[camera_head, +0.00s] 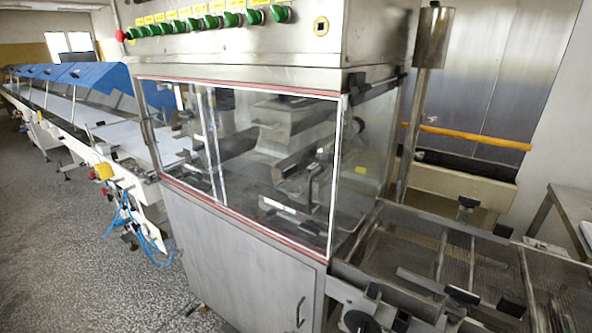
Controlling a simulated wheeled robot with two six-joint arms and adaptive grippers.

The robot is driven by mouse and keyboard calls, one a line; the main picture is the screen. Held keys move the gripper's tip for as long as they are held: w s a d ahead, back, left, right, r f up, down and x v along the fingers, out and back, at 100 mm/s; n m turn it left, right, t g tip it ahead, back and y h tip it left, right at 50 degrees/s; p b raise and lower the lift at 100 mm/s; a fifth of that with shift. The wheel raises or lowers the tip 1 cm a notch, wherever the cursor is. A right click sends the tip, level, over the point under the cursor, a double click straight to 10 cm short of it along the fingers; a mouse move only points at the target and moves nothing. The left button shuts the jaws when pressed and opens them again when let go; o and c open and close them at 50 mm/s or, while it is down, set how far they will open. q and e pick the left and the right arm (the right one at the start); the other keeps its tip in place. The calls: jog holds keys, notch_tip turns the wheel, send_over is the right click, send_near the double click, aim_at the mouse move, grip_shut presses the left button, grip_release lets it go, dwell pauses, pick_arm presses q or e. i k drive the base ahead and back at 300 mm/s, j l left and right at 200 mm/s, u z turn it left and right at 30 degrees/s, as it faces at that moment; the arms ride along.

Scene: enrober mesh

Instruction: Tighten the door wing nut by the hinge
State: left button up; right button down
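The enrober's clear front door panel (255,150) has a pale frame and appears shut. Machine parts show through it. A dark fitting (357,82) sits at the top right corner of the glazed housing, and I cannot tell whether it is a hinge. I cannot pick out a wing nut at this size. Neither of my grippers is in view.
Green knobs (231,18) and a red button (119,35) line the control panel above. A steel cabinet door (240,262) with a handle is below. A mesh conveyor (480,265) extends right. A long blue-hooded line (92,75) runs left beside open speckled floor (60,220).

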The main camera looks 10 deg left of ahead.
aim_at(180, 250)
jog(key=u, duration=1.45)
jog(key=i+j+z, duration=0.15)
jog(key=z, duration=0.2)
jog(key=i+j+z, duration=0.15)
jog(key=z, duration=0.25)
jog(key=i+j+z, duration=0.1)
jog(key=z, duration=0.25)
jog(key=i+j, duration=0.15)
jog(key=j, duration=0.25)
jog(key=i+j+z, duration=0.15)
jog(key=j, duration=0.25)
jog(key=i+j, duration=0.1)
jog(key=j, duration=0.3)
jog(key=i+j+z, duration=0.1)
jog(key=j, duration=0.3)
jog(key=i+j, duration=0.15)
jog(key=j, duration=0.3)
jog(key=i+j+z, duration=0.15)
jog(key=j, duration=0.25)
